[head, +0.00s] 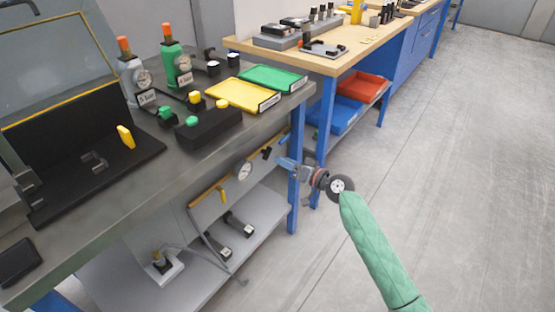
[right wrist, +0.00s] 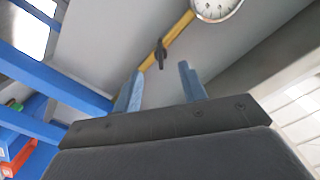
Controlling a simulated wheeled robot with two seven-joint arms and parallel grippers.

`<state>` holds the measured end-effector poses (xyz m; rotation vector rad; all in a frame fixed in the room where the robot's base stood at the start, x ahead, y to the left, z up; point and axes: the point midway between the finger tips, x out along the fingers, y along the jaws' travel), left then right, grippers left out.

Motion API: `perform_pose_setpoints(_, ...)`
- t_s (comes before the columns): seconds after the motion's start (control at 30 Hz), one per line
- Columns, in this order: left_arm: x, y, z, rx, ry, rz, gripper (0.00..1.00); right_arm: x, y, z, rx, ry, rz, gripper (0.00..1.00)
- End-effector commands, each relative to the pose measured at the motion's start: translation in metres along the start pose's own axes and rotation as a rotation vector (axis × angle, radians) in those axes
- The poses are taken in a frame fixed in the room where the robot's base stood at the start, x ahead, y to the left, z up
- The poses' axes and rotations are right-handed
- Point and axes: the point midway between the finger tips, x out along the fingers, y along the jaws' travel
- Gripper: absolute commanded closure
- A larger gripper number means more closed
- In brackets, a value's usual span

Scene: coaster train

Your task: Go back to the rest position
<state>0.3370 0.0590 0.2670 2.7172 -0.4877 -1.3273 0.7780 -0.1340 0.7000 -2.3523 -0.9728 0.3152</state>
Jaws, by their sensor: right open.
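My right gripper (head: 287,163) is at the front edge of the grey workbench, below its top, near the blue table leg. My right arm has a green sleeve and comes in from the lower right. In the right wrist view, the two blue fingers (right wrist: 160,90) stand apart with nothing between them. Beyond them are a yellow pipe (right wrist: 180,28) with a black valve handle (right wrist: 161,54) and a round gauge (right wrist: 215,8). My left gripper does not show in either view.
The grey workbench (head: 75,232) carries a yellow tray (head: 243,94), a green tray (head: 273,78), a black button box (head: 209,128) and two bottle-like units with orange tops. A lower shelf (head: 190,285) holds small parts. A wooden bench (head: 350,62) stands behind. The floor (head: 450,170) at right is clear.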

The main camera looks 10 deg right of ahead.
Motion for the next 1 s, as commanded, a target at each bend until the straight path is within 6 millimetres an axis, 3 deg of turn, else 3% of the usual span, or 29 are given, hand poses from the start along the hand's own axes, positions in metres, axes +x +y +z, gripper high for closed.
perform_pose_setpoints(0.2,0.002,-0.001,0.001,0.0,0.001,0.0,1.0,-0.015,0.0,0.0,0.0,0.0,-0.001,0.58)
perform_pose_setpoints(0.8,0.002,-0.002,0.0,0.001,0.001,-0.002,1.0,-0.016,0.0,0.0,0.035,0.001,0.0,0.58)
perform_pose_setpoints(1.0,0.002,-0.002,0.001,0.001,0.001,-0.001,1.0,-0.016,0.016,0.002,-0.023,-0.012,0.082,0.58)
